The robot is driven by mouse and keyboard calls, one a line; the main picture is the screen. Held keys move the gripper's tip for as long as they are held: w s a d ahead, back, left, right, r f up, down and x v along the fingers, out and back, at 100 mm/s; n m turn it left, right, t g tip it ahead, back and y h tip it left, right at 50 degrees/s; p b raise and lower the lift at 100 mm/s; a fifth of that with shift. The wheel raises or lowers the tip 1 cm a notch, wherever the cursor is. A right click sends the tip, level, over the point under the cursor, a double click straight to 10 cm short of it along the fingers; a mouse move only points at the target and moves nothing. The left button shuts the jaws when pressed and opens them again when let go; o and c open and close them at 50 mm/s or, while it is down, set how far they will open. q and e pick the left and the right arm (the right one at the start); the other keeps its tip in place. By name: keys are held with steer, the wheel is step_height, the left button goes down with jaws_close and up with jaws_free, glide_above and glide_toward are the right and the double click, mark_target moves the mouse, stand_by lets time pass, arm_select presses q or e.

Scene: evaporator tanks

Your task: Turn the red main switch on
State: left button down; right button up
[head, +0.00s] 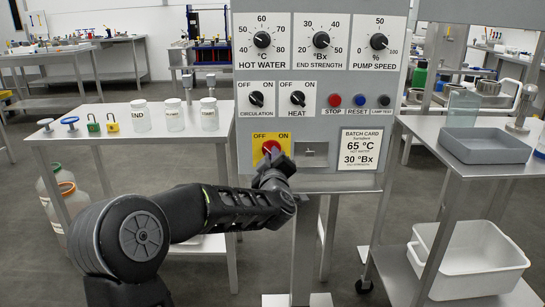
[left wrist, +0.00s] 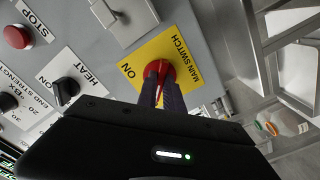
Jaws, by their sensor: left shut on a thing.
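The red main switch (head: 270,146) sits on a yellow plate at the lower left of the grey control panel, with OFF and ON printed above it. In the left wrist view the red knob (left wrist: 160,68) shows on its yellow plate (left wrist: 138,72), with ON and MAIN SWITCH readable. My left gripper (left wrist: 166,90) is shut on the knob, its two dark fingers on either side of the grip. In the head view my left gripper (head: 272,168) covers the lower part of the switch. I cannot tell exactly where the knob points. My right gripper is not in view.
The panel has black dials, a red STOP button (head: 335,100) and a batch card (head: 362,149). A steel table (head: 75,130) with jars and valves stands left. A right table holds a grey tray (head: 485,146); a white bin (head: 468,262) sits below.

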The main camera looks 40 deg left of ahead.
arm_select(q)
steer(key=shift+m, duration=0.3)
steer(key=shift+s+a+m+p, duration=0.1)
steer(key=shift+m+p, duration=2.5)
steer(key=shift+m, duration=1.75)
steer(key=shift+s+a+m+p, duration=0.1)
steer(key=shift+m+p, duration=2.5)
steer(key=shift+m, duration=1.75)
steer(key=c, duration=1.5)
jaws_free()
steer(key=shift+d, duration=0.15)
